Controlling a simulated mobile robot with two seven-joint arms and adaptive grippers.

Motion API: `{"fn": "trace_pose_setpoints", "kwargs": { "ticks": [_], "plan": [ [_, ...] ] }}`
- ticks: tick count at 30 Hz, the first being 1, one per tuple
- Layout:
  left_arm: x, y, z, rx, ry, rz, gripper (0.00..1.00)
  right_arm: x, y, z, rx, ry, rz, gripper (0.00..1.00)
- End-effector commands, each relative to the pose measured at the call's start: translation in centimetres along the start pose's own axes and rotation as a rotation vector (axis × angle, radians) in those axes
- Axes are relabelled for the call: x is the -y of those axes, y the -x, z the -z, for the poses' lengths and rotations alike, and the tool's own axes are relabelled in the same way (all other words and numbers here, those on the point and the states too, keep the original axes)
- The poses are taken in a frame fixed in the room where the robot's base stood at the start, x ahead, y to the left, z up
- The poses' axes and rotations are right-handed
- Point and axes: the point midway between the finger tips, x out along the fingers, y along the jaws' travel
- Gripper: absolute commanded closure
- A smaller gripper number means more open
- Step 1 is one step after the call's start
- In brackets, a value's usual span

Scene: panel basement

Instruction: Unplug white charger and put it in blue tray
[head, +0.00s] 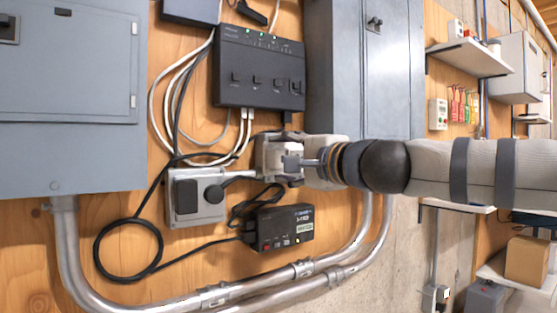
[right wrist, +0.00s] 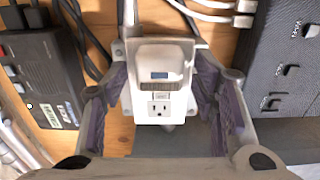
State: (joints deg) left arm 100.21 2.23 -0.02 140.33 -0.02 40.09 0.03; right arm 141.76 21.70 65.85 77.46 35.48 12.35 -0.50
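The white charger (right wrist: 165,62) is a pale block with a small blue mark, seated on a white outlet plate (right wrist: 160,106) in the right wrist view. One empty socket shows beside it. My right gripper (right wrist: 170,100) is open, with one dark-padded finger on each side of the charger and a gap to each. In the head view my right gripper (head: 280,160) is up against the wooden panel, and it largely hides the charger. My left gripper is not in view. I cannot make out the blue tray in either view.
A black switch box (head: 258,72) hangs above the gripper and a small black device (head: 280,228) below it. A grey outlet box (head: 196,197) with black plugs is to the left. Loose cables and metal conduits (head: 215,298) run close by. Shelves (head: 470,58) stand at right.

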Motion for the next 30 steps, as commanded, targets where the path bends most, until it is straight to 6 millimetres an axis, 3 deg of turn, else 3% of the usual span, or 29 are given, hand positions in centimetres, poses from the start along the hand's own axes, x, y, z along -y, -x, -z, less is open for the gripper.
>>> {"fn": "trace_pose_setpoints", "kwargs": {
  "ticks": [1, 6, 7, 30],
  "plan": [
    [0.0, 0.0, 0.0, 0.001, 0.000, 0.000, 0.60, 0.0, 0.0, 0.0, 0.000, 0.000, 0.000, 0.58],
    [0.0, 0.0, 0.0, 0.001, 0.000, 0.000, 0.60, 0.0, 0.0, 0.0, 0.000, 0.000, 0.000, 0.97],
    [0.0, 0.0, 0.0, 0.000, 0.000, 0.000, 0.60, 0.0, 0.0, 0.0, 0.000, 0.000, 0.000, 1.00],
    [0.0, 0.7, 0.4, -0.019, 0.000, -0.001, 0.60, 0.1, 2.7, 0.0, -0.001, 0.001, 0.001, 1.00]
  ]
}}
